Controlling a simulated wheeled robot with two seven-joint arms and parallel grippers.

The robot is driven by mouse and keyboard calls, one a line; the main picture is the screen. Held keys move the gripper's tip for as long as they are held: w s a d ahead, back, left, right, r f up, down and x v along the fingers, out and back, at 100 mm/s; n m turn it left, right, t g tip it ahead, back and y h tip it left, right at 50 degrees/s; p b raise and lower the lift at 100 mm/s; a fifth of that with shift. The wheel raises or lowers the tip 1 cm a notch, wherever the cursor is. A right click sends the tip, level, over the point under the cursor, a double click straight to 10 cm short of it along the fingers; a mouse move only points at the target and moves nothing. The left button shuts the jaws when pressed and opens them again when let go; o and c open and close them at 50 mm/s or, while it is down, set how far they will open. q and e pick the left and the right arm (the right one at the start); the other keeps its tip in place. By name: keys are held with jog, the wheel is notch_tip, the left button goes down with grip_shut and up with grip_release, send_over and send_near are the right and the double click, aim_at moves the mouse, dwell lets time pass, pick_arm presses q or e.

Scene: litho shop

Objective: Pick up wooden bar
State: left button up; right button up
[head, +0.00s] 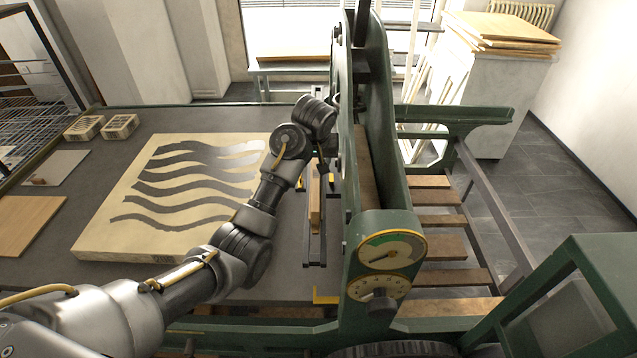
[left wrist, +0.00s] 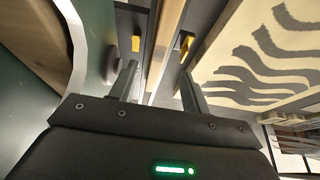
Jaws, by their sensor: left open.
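The wooden bar (head: 315,205) is a narrow, light-brown strip lying lengthwise in a dark holder (head: 308,250) beside the green press frame. Its far end is partly hidden by my left wrist in the head view. My left gripper (head: 321,168) is over the far part of the bar, pointing down. In the left wrist view the bar (left wrist: 166,45) runs between the two open fingers (left wrist: 158,90), with a gap on each side. My right gripper is in neither view.
The green press frame (head: 377,170) rises close to the right of the bar. A pale slab with wavy dark stripes (head: 110,225) lies to the left on the grey table. Yellow pieces (left wrist: 136,43) flank the bar. Two small crates (head: 84,127) stand farther left.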

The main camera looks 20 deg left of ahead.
aim_at(316, 175)
pick_arm(q)
jog(key=x, duration=0.4)
jog(key=shift+s+a, duration=0.1)
jog(key=shift+a, duration=0.25)
jog(key=shift+f, duration=0.2)
jog(key=shift+w+d+p, duration=0.15)
jog(key=shift+w+p, duration=0.05)
jog(key=shift+p, duration=0.15)
jog(key=shift+w+f+p, duration=0.15)
jog(key=shift+f+p, duration=0.15)
jog(key=shift+f, duration=0.05)
jog(key=x, duration=0.4)
jog(key=shift+w+f+p, duration=0.1)
jog(key=shift+f+p, duration=0.05)
jog(key=shift+p, duration=0.25)
jog(key=shift+d, duration=0.1)
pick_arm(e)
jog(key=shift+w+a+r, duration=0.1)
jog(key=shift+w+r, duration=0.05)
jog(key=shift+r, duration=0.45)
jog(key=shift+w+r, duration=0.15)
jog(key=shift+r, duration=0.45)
pick_arm(q)
jog(key=c, duration=1)
